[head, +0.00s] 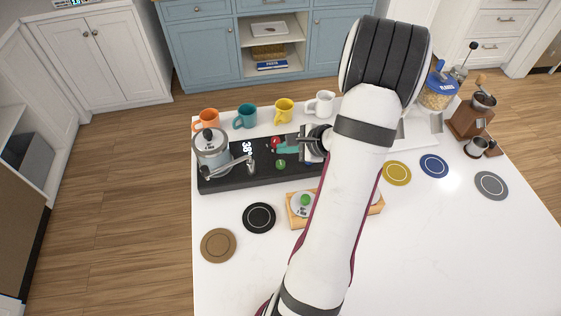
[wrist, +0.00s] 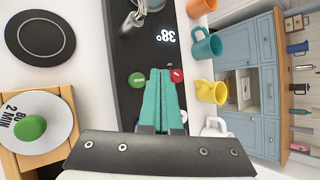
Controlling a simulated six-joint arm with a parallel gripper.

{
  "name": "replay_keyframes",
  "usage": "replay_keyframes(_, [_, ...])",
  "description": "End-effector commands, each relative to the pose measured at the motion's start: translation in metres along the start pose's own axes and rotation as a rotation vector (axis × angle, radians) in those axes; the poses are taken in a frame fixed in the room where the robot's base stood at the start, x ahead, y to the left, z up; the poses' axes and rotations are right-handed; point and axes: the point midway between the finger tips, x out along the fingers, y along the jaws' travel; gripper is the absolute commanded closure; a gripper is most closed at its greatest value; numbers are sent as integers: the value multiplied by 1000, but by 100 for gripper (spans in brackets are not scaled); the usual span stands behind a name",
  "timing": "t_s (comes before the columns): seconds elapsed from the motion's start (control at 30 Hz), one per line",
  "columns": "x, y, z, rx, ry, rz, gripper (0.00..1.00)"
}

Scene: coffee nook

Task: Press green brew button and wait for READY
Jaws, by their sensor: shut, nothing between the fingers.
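A green button (head: 281,164) is on the black machine base (head: 232,183), with a red button (head: 275,142) beside it. In the wrist view the green button (wrist: 137,79) is just left of my shut fingertips and the red button (wrist: 176,75) just right, partly covered. My gripper (head: 278,146) has teal fingers and is empty above the base; the wrist view also shows it (wrist: 160,72). Whether it touches the base I cannot tell. A lit display (wrist: 166,35) reads 38°. A second green button (wrist: 30,128) is on a white disc marked "2 MIN". No READY text is visible.
A steel kettle (head: 211,147) stands at the base's left end. Orange (head: 206,121), teal (head: 245,117), yellow (head: 284,111) and white (head: 321,104) mugs line the back. A wooden tray (head: 291,215) holds the white disc.

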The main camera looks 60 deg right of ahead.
Motion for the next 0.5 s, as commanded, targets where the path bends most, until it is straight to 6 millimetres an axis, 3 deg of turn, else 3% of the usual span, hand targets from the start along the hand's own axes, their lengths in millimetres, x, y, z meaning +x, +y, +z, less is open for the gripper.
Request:
replay_keyframes(0.2, [-14,-10,10,-2,1,-1,100])
replay_keyframes(0.5, [-16,-11,11,0,0,1,100])
